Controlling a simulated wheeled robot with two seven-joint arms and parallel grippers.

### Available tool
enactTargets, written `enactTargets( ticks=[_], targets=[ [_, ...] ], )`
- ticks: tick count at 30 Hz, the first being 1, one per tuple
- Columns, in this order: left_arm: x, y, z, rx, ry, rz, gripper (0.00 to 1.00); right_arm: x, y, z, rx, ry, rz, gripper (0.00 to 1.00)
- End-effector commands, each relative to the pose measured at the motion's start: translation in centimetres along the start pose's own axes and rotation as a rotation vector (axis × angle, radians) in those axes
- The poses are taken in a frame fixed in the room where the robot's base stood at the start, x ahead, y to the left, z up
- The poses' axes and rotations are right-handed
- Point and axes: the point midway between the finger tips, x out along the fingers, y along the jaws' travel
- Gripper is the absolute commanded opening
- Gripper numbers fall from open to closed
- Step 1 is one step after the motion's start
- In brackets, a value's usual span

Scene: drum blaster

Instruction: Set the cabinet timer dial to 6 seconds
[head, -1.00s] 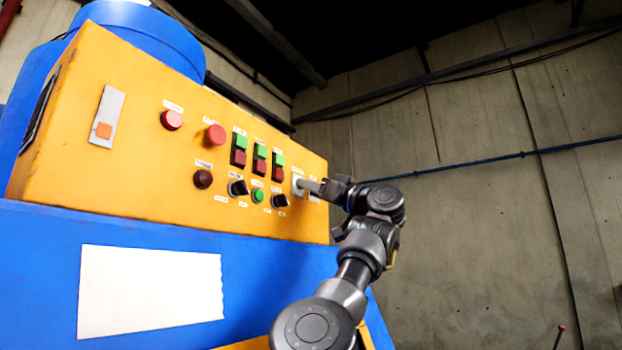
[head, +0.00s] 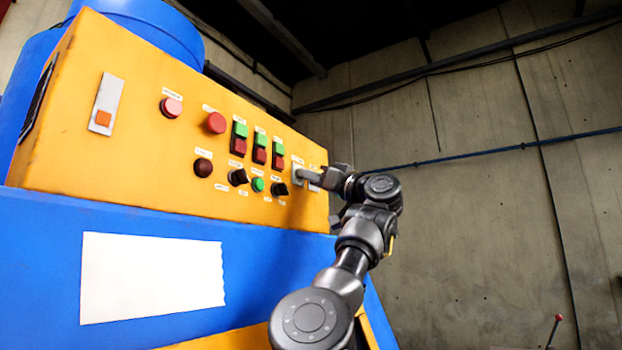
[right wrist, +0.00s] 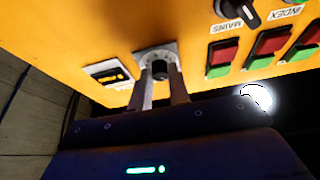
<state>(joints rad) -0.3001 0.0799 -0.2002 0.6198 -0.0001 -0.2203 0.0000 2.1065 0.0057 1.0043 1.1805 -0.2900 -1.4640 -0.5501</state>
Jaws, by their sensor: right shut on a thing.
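The timer dial is a dark round knob (right wrist: 160,69) on a pale square plate (right wrist: 157,52), low on the yellow cabinet panel. In the right wrist view, which shows the panel upside down, my right gripper (right wrist: 161,80) has one finger on each side of the knob and is shut on it. In the head view the right gripper (head: 308,176) reaches in from the right and covers most of the dial. The dial's marks and pointer are too small or hidden to read. My left gripper is in neither view.
A small dark display (right wrist: 108,74) sits beside the dial. Black rotary knobs (head: 279,189), a green button (head: 258,184) and green-and-red switch pairs (head: 277,154) are to the dial's left in the head view. Open room lies right of the cabinet, before a concrete wall (head: 470,220).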

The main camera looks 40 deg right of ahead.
Motion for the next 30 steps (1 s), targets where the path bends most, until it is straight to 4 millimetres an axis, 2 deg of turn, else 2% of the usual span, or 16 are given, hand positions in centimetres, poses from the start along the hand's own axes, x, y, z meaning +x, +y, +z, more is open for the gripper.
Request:
enactTargets(
  ticks=[8, 15, 30],
  targets=[
    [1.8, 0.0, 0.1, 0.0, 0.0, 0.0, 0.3, -0.1, -0.2, 0.3, 0.159, 0.0, 0.069, 0.0],
    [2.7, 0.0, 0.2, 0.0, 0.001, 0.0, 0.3, -0.1, -0.4, 0.0, 0.368, 0.002, 0.156, 0.0],
    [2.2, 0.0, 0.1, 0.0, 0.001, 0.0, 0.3, 0.2, -0.8, -0.6, 0.809, 0.004, 0.337, 0.0]
  ],
)
